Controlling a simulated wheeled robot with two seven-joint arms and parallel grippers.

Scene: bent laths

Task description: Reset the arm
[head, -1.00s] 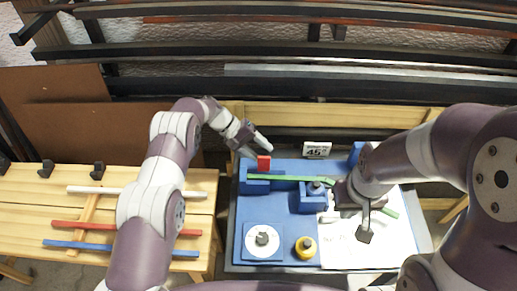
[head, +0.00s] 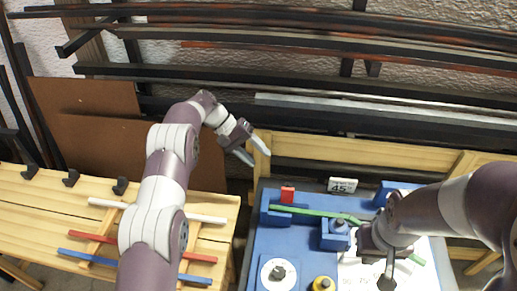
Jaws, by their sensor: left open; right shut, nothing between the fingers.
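My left gripper (head: 254,151) is open and empty, raised behind the left rear corner of the blue bending fixture (head: 256,242), its two fingers apart. My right gripper (head: 387,279) points down over the white sheet on the right of the fixture, shut with nothing held. A green lath (head: 315,212) lies across the fixture from the blue block with the red clamp piece (head: 288,194) at left. It passes the middle blue block (head: 335,235) and runs behind my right gripper. Its far end shows at right, angled downward. Whether the gripper touches it is hidden.
A wooden bench (head: 30,215) at left holds a white lath (head: 205,218), a red lath (head: 200,257) and a blue lath (head: 80,257), partly behind my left arm. A "45" sign (head: 342,186) stands at the fixture's back. Dark metal bars (head: 300,68) fill the rack behind.

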